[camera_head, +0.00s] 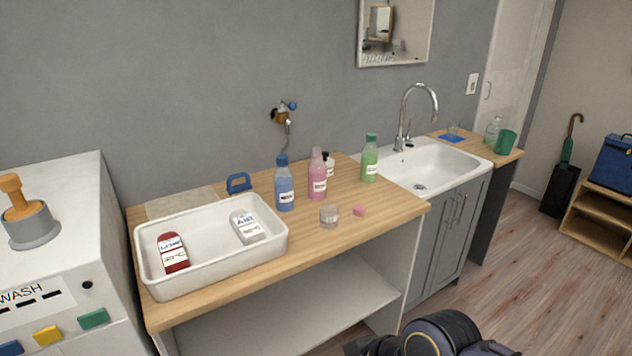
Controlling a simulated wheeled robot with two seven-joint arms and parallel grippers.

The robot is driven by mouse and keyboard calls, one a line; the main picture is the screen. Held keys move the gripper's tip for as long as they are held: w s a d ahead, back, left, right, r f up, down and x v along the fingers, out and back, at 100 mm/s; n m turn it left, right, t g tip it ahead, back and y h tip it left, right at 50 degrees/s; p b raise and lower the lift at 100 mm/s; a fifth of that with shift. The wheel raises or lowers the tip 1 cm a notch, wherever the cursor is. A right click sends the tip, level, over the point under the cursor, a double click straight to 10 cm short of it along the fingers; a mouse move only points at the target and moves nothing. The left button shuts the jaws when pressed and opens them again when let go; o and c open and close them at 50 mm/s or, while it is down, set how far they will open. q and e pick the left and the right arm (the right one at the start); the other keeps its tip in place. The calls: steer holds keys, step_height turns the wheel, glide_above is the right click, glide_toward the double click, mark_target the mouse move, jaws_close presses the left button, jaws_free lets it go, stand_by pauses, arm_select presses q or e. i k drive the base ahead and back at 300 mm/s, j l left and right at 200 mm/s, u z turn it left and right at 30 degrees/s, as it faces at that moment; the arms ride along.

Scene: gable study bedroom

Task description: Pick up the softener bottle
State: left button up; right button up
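Several labelled bottles stand upright on the wooden counter (390,208): a blue bottle with a blue cap (285,187), a pink bottle (318,174) and a green bottle (370,160). A small bottle with a black top (329,162) stands partly hidden behind the pink one. The labels are too small to read, so I cannot tell which is the softener. Neither of my grippers is in view. Only a dark part of my own body shows at the bottom edge.
A white tray (213,273) at left holds a red and a white labelled item. A clear jar (329,216) and a pink piece (359,211) stand in front of the bottles. A blue-handled brush (238,183) lies behind. The sink (430,172) is to the right.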

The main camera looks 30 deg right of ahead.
mark_target(317, 167)
steer(key=i+l+z, duration=0.4)
steer(key=l, duration=0.15)
steer(key=i+l+z, duration=0.75)
steer(key=i, duration=0.35)
